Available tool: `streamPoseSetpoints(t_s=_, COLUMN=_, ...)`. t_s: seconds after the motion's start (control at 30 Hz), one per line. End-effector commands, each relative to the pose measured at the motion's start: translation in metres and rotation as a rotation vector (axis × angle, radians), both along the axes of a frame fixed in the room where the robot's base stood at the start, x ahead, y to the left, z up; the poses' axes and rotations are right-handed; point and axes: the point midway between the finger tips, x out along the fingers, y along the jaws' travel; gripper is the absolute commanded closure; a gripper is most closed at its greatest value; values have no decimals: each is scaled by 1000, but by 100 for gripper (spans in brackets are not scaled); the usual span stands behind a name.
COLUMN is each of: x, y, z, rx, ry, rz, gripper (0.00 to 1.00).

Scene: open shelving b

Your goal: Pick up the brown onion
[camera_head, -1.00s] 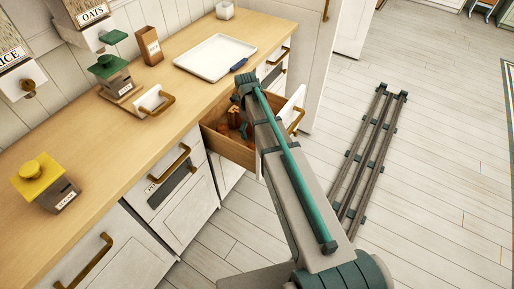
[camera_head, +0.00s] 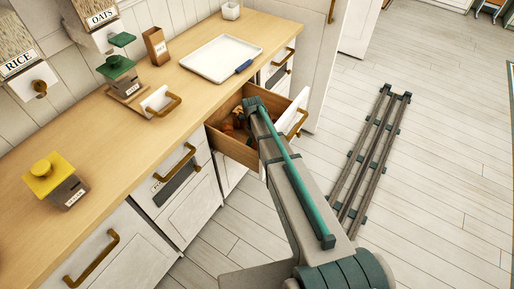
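An open wooden drawer (camera_head: 237,148) under the counter holds several small brown and reddish items (camera_head: 231,124). They are too small and partly covered for me to tell which one is the brown onion. My arm reaches over the drawer's right part and covers some of its inside. My gripper is hidden behind the arm's far end, so I cannot see its fingers or whether it holds anything.
The wooden counter (camera_head: 128,133) carries a white tray (camera_head: 215,62) with a blue-handled tool (camera_head: 243,67), a yellow-topped canister (camera_head: 55,181), a green-topped canister (camera_head: 120,78) and a brown box (camera_head: 155,46). A dark rail rack (camera_head: 372,155) lies on the otherwise clear floor.

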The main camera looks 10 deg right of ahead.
Motion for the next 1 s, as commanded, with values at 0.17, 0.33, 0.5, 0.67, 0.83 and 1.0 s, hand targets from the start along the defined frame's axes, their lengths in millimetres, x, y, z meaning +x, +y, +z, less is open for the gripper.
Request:
streamPoseSetpoints(t_s=0.17, x=-1, y=-1, z=-8, rx=0, ry=-1, rz=0, gripper=10)
streamPoseSetpoints(t_s=0.33, x=-1, y=-1, z=-9, rx=0, ry=-1, rz=0, gripper=10)
streamPoseSetpoints(t_s=0.5, x=-1, y=-1, z=-8, rx=0, ry=-1, rz=0, gripper=35)
streamPoseSetpoints(t_s=0.67, x=-1, y=-1, z=-8, rx=0, ry=-1, rz=0, gripper=61)
streamPoseSetpoints(t_s=0.83, x=-1, y=-1, z=-8, rx=0, ry=-1, rz=0, gripper=77)
streamPoseSetpoints(t_s=1.0, x=-1, y=-1, z=-7, rx=0, ry=-1, rz=0, gripper=77)
